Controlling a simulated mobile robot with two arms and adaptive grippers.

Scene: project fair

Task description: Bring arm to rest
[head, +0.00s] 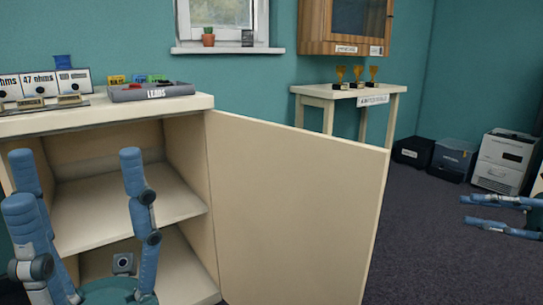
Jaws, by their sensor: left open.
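My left gripper (78,165) is large and close in the lower left of the head view. Its blue fingers point up and are spread apart, with nothing between them. It is in front of the open cabinet (125,125). The palm is cut by the bottom edge. My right gripper (467,209) comes in at the right edge, over the dark carpet. Its blue fingers point left and stand apart, with nothing between them. The rest of the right arm is out of view.
The cabinet's cream door (295,210) stands wide open between my grippers. A box labelled LEADS (150,92) and meter boxes (50,84) stand on top. A small table (370,92) holds trophies (357,76). Carpet (430,240) right of the door is clear.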

